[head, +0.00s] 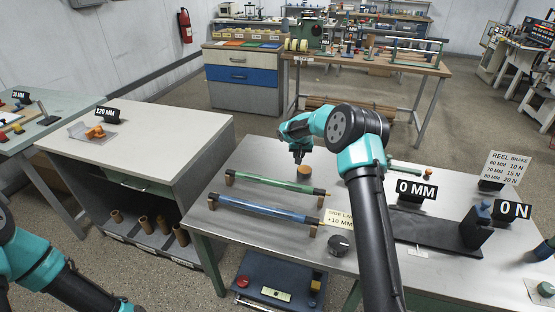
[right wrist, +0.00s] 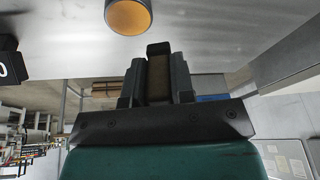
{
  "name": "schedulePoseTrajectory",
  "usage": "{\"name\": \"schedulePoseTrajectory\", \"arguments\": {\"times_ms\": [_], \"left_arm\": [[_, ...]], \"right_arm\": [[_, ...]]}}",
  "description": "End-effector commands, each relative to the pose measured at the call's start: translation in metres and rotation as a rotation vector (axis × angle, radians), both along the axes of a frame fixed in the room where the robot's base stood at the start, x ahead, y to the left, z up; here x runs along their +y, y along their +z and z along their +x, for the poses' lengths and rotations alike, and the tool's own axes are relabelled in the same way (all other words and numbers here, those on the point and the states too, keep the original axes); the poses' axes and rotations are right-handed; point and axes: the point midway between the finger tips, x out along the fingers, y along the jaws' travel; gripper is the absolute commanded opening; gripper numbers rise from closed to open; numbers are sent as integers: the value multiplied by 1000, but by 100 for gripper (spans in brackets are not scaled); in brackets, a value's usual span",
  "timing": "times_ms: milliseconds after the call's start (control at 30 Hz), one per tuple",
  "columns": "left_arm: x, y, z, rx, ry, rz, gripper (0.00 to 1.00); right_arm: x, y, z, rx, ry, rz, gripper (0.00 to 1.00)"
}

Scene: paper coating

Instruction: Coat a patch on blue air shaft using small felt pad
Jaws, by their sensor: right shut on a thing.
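The blue air shaft (head: 262,209) lies on two small wooden supports near the front edge of the grey table. A green shaft (head: 277,183) lies parallel behind it. My right gripper (head: 299,157) is above the table, behind the shafts and next to a round pot with an orange top (head: 306,174). In the right wrist view, my right gripper (right wrist: 158,78) is shut on a small brown block with a dark end (right wrist: 158,82), which looks like the felt pad. The orange-topped pot (right wrist: 128,14) shows beyond it, apart from the fingers. My left arm is at the lower left; its gripper is out of view.
A dark knob (head: 341,244) and a "side lay" card (head: 340,222) are near the blue shaft's right end. Signs (head: 410,190) and a dark plate with a block stand further right. A white-topped cabinet (head: 150,135) is on the left.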

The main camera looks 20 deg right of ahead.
Motion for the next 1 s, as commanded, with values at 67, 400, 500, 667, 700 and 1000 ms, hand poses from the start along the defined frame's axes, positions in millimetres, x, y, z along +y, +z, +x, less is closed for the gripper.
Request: {"name": "schedulePoseTrajectory", "arguments": {"times_ms": [67, 400, 500, 667, 700, 1000], "left_arm": [[0, 0, 0, 0, 0, 0, 65], [0, 0, 0, 0, 0, 0, 65], [0, 0, 0, 0, 0, 0, 65], [0, 0, 0, 0, 0, 0, 65], [0, 0, 0, 0, 0, 0, 65], [0, 0, 0, 0, 0, 0, 65]], "right_arm": [[-22, -3, 1, -13, -7, -3, 0], [-45, -6, 2, -29, -9, -6, 0], [-44, -6, 2, -29, -9, -5, 0], [-44, -7, 2, -29, -9, -5, 0], [-44, -8, 2, -29, -9, -5, 0], [-45, -28, 1, -26, -9, -6, 0]]}}
